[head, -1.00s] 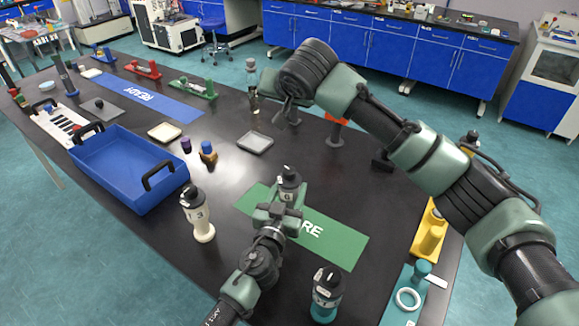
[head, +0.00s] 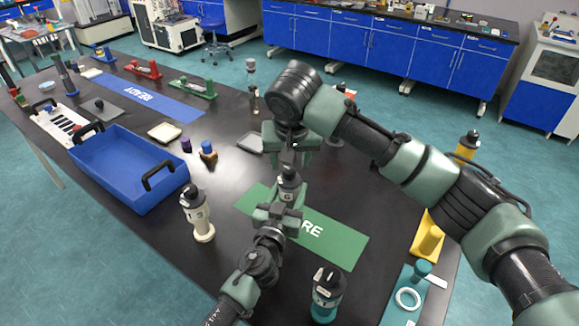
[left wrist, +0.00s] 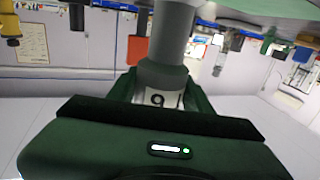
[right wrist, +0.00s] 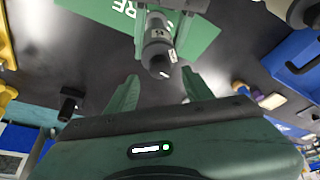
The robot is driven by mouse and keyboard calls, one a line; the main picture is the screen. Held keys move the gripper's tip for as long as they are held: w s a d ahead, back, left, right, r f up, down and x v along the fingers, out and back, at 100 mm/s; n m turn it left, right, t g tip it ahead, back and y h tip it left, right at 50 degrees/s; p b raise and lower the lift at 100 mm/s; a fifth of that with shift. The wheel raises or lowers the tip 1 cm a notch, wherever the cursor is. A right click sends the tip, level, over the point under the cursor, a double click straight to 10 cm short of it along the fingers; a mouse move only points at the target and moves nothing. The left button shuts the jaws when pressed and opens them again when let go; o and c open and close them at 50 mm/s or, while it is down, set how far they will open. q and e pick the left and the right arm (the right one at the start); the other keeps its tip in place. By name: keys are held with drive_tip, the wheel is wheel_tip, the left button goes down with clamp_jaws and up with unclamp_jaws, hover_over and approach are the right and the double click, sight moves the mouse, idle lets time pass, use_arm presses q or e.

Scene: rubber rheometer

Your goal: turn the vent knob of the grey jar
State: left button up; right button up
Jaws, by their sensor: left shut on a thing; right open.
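My right gripper (head: 291,150) is open just above and behind the jar's top. In the right wrist view the jar's dark top (right wrist: 158,62) lies ahead of the open fingers (right wrist: 160,92), with a small white mark on it. The vent knob is too small to make out clearly.
A cream jar (head: 198,215) stands left of the mat and a teal jar (head: 325,295) in front of it. A blue tray (head: 130,165) is at the left. A grey dish (head: 250,142) lies behind, partly hidden by my right gripper.

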sight(290, 169)
drive_tip(key=shift+x, duration=2)
clamp_jaws()
drive_tip(key=n+y, duration=0.1)
drive_tip(key=n, duration=0.1)
drive_tip(key=n+y, duration=0.1)
drive_tip(key=n, duration=0.2)
drive_tip(key=shift+w+d+n+g, duration=0.1)
drive_tip(key=shift+n+g, duration=0.2)
drive_tip(key=shift+g, duration=0.1)
use_arm(q)
drive_tip(key=shift+f, duration=0.1)
use_arm(e)
drive_tip(key=n+g+y, duration=0.1)
drive_tip(key=n, duration=0.3)
drive_tip(key=shift+w+d+n, duration=0.1)
drive_tip(key=shift+n, duration=0.2)
drive_tip(key=shift+y, duration=0.3)
